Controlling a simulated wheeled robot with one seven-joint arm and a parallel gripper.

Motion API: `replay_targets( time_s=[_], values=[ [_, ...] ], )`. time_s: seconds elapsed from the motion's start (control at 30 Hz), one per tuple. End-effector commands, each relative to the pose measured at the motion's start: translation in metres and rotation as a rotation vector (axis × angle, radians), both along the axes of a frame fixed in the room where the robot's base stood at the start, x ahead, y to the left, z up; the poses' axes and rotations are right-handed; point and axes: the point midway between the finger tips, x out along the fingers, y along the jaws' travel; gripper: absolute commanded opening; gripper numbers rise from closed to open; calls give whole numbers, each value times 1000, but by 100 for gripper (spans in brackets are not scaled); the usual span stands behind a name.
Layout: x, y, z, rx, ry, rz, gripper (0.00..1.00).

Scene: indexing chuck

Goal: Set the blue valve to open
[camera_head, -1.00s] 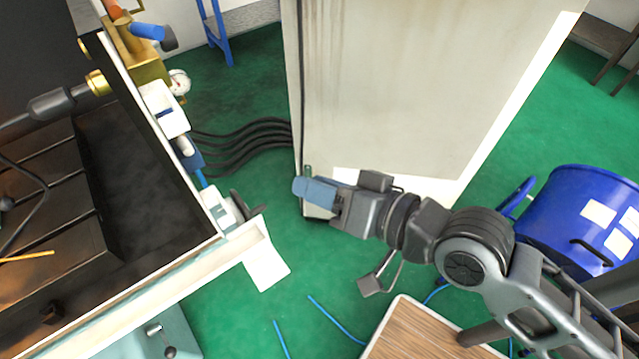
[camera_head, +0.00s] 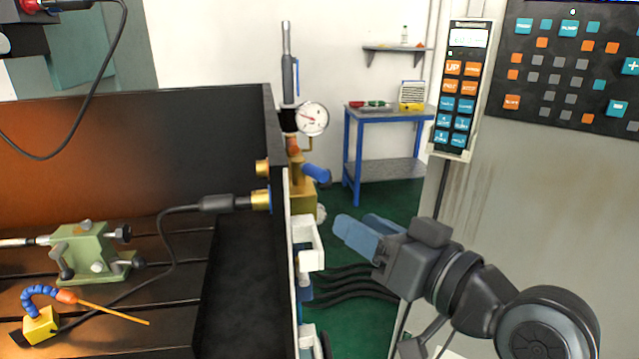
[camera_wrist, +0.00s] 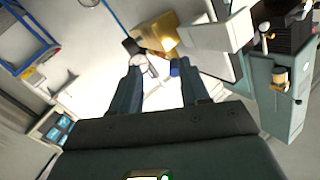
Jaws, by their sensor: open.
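The blue valve handle (camera_head: 316,173) sticks out to the right, tilted slightly down, from a brass body (camera_head: 302,196) on the machine's right side. A dial gauge (camera_head: 312,118) stands above it. My gripper (camera_head: 364,229) is open and empty. In the head view it is below and to the right of the handle, apart from it, with its fingers pointing up and left. In the wrist view my gripper (camera_wrist: 160,72) has its two fingers spread, with the brass body (camera_wrist: 163,36) beyond their tips. The handle is hard to make out there.
A black-walled machine bed (camera_head: 240,285) fills the left. A white box (camera_head: 308,243) sits below the valve. Black hoses (camera_head: 350,283) run to a tall pale cabinet (camera_head: 460,205) at the right, with a pendant (camera_head: 462,90) on it. A blue table (camera_head: 385,118) stands behind.

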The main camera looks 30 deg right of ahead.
Motion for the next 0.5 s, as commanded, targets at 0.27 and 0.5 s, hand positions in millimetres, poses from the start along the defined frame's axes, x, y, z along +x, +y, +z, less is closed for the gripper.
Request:
replay_targets(
  time_s=[0.27,0.5],
  values=[
    [19,-1,42,-143,-79,55,45],
    [33,3,41,-152,-83,63,45]
  ],
)
